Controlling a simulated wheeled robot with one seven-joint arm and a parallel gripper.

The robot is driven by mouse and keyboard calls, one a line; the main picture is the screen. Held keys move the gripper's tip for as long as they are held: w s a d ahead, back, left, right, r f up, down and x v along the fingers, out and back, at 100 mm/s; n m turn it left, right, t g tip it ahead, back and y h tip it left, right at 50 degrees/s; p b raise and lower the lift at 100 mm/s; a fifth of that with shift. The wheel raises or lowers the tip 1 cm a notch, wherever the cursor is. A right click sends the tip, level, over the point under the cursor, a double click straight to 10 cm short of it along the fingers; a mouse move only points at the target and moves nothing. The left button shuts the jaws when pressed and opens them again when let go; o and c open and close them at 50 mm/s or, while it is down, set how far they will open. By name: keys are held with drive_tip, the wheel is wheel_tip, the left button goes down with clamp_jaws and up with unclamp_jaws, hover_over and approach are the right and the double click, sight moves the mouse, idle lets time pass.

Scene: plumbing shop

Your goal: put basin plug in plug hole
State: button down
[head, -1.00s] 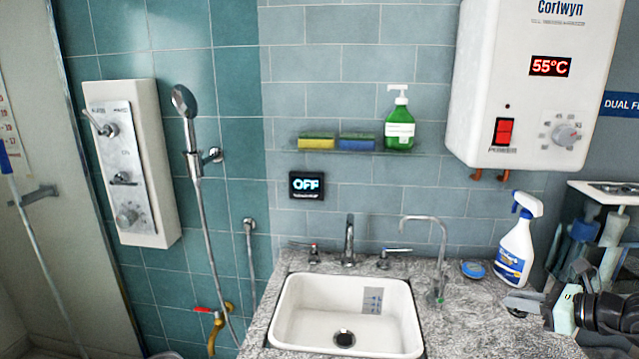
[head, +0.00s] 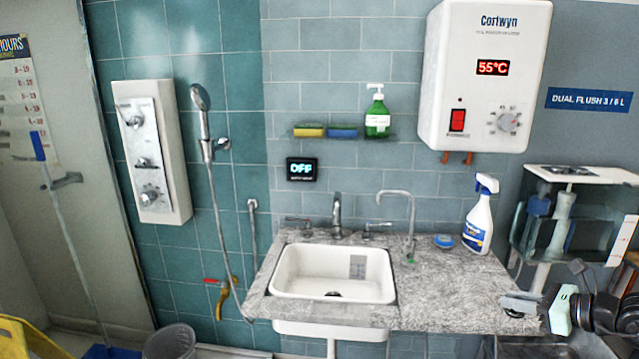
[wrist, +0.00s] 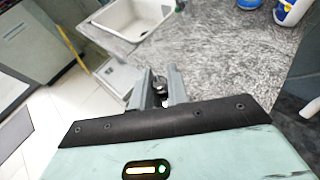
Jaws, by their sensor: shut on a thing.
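The white basin (head: 285,285) is set in the grey stone counter (head: 450,300), left of my gripper. Its dark plug hole (head: 333,294) shows partly behind the basin's front rim. The basin also appears at the top of the wrist view (wrist: 140,22). My gripper (head: 520,304) is at the right end of the counter in the head view, well apart from the basin. In the wrist view, my gripper (wrist: 159,82) is shut on a small dark and metallic piece, the basin plug (wrist: 160,86), between its fingertips. The fingers hide much of it.
A spray bottle (head: 479,218) and a blue round tin (head: 444,241) stand at the counter's back right. A glass cistern (head: 570,225) is farther right. The counter's middle is clear.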

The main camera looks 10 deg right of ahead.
drive_tip(key=w+a+f+n+g+y, duration=0.1)
drive_tip(key=a+f, duration=0.3)
drive_tip(key=a, duration=0.4)
drive_tip(key=w+a+f+n+g+y, duration=0.1)
drive_tip(key=a+f+n+g+y, duration=0.1)
drive_tip(key=a+f, duration=0.3)
drive_tip(key=a+n+y, duration=0.1)
drive_tip(key=a, duration=0.2)
drive_tip(key=shift+w+a+f+n+g, duration=0.15)
drive_tip(key=shift+a+n+g, duration=0.15)
drive_tip(key=shift+a, duration=0.1)
